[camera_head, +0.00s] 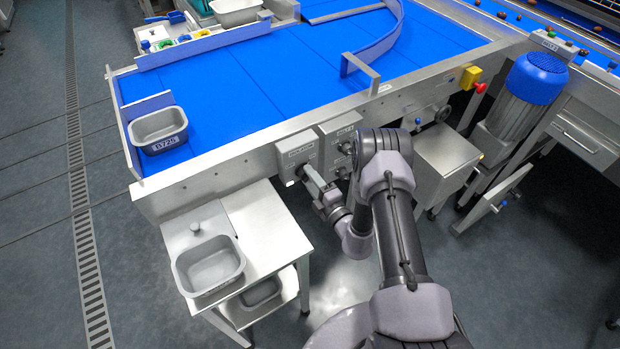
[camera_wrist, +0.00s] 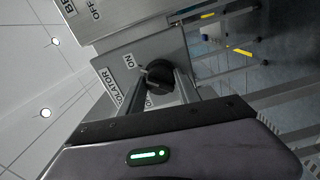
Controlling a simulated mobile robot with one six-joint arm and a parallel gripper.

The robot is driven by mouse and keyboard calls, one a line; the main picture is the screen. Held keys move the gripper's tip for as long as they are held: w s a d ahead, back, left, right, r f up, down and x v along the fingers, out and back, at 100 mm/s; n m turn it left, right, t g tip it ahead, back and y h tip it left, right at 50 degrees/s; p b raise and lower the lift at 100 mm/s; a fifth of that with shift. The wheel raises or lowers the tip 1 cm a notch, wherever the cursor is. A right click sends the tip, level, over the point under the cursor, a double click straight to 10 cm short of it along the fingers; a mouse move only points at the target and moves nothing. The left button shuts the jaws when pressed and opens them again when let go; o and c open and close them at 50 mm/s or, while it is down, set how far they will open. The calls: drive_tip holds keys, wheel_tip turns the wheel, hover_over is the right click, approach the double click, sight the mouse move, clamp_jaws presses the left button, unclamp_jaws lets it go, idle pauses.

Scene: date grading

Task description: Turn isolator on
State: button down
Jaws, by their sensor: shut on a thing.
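The isolator is a grey box (camera_wrist: 118,72) with an "ISOLATOR" label and an "ON" label beside its round black knob (camera_wrist: 159,76). In the head view, the isolator box (camera_head: 298,155) hangs on the side of the blue belt's frame. My gripper (camera_wrist: 166,88) is shut on the black knob, with one finger on each side of it. In the head view, my gripper (camera_head: 309,180) reaches the front of the box and hides the knob. The fingers cover part of the knob, so I cannot tell which way it points.
A second grey box (camera_head: 340,138) is mounted close to the right; its "OFF" label shows in the wrist view. A steel table (camera_head: 262,222) with a grey tub (camera_head: 210,266) stands below left. A steel cabinet (camera_head: 445,160) is to the right.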

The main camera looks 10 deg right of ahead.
drive_tip(key=shift+m, duration=0.6)
drive_tip(key=c, duration=0.9)
unclamp_jaws()
drive_tip(key=shift+o, duration=0.2)
drive_tip(key=shift+s, duration=0.1)
drive_tip(key=p+v, duration=0.4)
drive_tip(key=v, duration=1.3)
drive_tip(key=shift+s+p, duration=0.15)
drive_tip(key=shift+p, duration=0.2)
